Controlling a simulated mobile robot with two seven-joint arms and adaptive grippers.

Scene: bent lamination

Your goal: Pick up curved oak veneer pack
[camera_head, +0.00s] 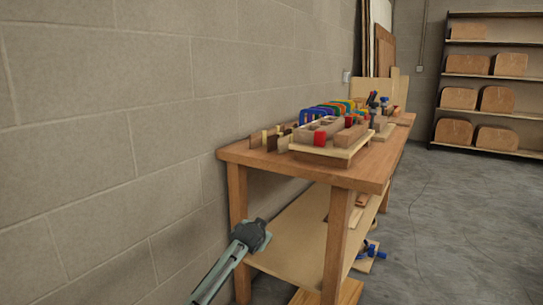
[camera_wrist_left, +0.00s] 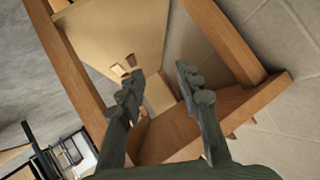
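I cannot tell for sure which thing is the curved oak veneer pack. Small upright tan and dark brown wood pieces (camera_head: 268,138) stand at the near left of the workbench top (camera_head: 245,156), too small to make out. My left gripper (camera_head: 262,234) is below the bench top, by the bench's wall-side near leg, apart from the pieces on top. In the left wrist view, its two fingers (camera_wrist_left: 158,82) are spread apart with nothing between them touching both. My right gripper is not in view.
A form with blue, yellow and red clamps (camera_head: 325,120) sits on a pale board on the bench. The lower shelf (camera_head: 300,232) and bench legs (camera_head: 338,240) are close to my left arm. A rack (camera_head: 490,80) holds curved wood panels. The floor at right is mostly clear.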

